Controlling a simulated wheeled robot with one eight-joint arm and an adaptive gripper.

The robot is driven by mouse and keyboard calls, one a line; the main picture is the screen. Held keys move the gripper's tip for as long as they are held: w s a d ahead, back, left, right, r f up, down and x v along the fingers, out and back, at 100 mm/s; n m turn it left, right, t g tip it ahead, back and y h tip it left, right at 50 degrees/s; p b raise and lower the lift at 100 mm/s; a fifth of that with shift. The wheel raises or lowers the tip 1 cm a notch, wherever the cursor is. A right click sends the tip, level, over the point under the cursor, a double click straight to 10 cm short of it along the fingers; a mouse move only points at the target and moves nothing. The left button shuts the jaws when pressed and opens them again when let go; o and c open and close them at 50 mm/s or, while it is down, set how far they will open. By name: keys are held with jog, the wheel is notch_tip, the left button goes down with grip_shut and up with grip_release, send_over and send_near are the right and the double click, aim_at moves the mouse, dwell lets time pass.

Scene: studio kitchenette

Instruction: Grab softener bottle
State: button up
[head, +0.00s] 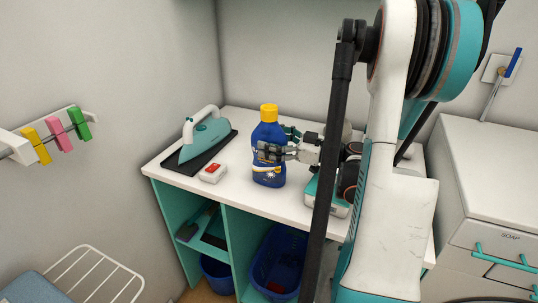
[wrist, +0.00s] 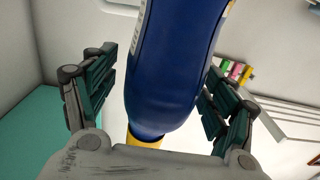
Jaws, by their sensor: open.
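The softener bottle (head: 268,158) is dark blue with a yellow cap and a printed label. It stands upright on the white counter in the head view. My gripper (head: 274,142) is at the bottle's right side, with its fingers reaching along the bottle's upper body. In the wrist view the blue bottle (wrist: 172,65) fills the middle, with part of its yellow cap at the bottom. My gripper (wrist: 155,100) is open, with one finger on each side of the bottle. A gap shows on the left; the right finger is close, and I cannot tell whether it touches.
A teal iron (head: 206,134) rests on a dark mat left of the bottle. A small white box with red (head: 212,173) lies in front. Blue bins (head: 279,262) stand in the shelves below. A washing machine (head: 490,225) stands right. Clothes pegs (head: 62,136) hang left.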

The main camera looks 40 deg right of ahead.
jog(key=shift+w+a, duration=0.15)
jog(key=shift+w, duration=0.25)
grip_shut()
jog(key=shift+r, duration=0.15)
